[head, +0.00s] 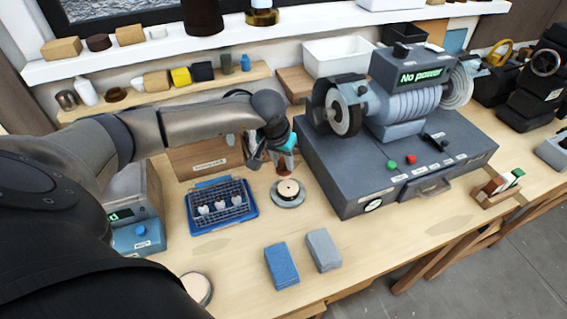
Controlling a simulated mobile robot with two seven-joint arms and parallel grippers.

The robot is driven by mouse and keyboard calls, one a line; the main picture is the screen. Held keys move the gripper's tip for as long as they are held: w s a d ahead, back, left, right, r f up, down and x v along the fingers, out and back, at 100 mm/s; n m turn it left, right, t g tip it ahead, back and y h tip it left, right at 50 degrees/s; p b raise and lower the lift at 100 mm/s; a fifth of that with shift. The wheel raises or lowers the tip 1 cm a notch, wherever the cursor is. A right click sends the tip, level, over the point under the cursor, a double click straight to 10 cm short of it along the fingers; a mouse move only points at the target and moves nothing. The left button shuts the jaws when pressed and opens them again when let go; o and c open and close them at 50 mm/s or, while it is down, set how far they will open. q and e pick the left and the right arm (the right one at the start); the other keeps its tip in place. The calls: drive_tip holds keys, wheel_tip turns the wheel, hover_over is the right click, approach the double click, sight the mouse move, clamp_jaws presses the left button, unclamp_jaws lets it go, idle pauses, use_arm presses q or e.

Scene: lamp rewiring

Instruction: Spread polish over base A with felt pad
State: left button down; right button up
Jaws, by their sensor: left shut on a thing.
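My left gripper (283,152) reaches in from the left and points down above the workbench. It is shut on a small reddish-brown thing (287,163), mostly hidden by the fingers; I cannot tell for sure that it is the felt pad. Just below is a round grey base (289,201) with a pale disc on top and a small dark spot at its middle. I see no label that names it base A. The held thing is close above this disc; I cannot tell whether they touch. Another pale round piece (197,288) shows at the lower left, partly hidden by my arm. My right gripper is not in view.
A blue tray with a wire rack (222,228) stands left of the base. A large grey polishing machine (400,150) reading "No power" stands to the right. Blue (282,267) and grey (323,250) cloths or pads lie in front. Bench between them is clear.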

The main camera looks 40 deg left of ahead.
use_arm(q)
drive_tip(key=shift+r, duration=0.6)
drive_tip(key=shift+r+p, duration=0.1)
drive_tip(key=shift+p, duration=0.25)
drive_tip(key=shift+s+d+r, duration=0.2)
drive_tip(key=shift+d+r, duration=0.05)
drive_tip(key=s+d+r+p, duration=0.3)
drive_tip(key=d+r+p, duration=0.1)
drive_tip(key=shift+d+r+p, duration=0.15)
drive_tip(key=shift+d+p, duration=0.1)
drive_tip(key=shift+p, duration=0.1)
